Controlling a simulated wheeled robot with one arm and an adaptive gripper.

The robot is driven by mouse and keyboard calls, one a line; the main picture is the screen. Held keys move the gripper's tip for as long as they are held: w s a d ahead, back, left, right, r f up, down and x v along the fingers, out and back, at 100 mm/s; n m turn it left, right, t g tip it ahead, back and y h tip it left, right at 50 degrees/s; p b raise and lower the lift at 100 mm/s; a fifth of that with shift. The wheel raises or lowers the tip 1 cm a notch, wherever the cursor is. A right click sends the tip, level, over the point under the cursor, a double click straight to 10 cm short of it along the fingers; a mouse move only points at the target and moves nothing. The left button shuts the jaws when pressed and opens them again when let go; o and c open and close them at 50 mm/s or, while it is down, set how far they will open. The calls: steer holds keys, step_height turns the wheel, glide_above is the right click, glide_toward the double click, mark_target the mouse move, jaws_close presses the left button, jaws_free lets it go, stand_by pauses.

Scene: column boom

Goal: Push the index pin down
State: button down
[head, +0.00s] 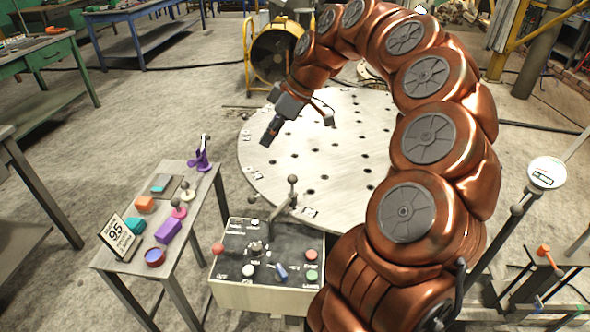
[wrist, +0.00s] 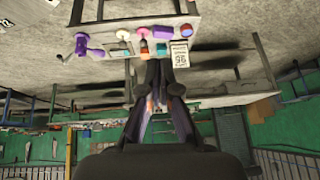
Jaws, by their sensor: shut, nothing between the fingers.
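A control box (head: 265,296) with several knobs and buttons stands at the near edge of the round drilled plate (head: 345,118). An upright grey lever with a ball top (head: 292,180) rises between box and plate. No part is legibly labelled as the index pin, so I cannot tell which it is. My gripper (head: 267,140) hangs in the air over the plate's left edge, well above and apart from the box and lever. It points down and left, shut and empty. Its dark fingers (wrist: 160,90) also show in the wrist view; the box is not seen there.
A narrow bench (head: 190,220) on the left carries a purple clamp-like piece (head: 200,157), coloured blocks and a sign (head: 118,236). The bench also shows in the wrist view (wrist: 205,45). A yellow fan (head: 275,55) stands behind the plate. A round-headed stand (head: 546,173) is at right.

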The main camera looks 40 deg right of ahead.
steer(key=w+d+f+t, duration=0.1)
steer(key=d+f, duration=0.4)
steer(key=d, duration=0.9)
steer(key=p, duration=0.3)
glide_above(295, 176)
steer(key=f, duration=0.8)
steer(key=shift+a, duration=0.35)
steer(key=f, duration=0.3)
steer(key=shift+d+p, duration=0.2)
steer(key=shift+p, duration=0.1)
steer(key=shift+d+f+t, duration=0.1)
steer(key=shift+f+t, duration=0.2)
steer(key=shift+f, duration=0.35)
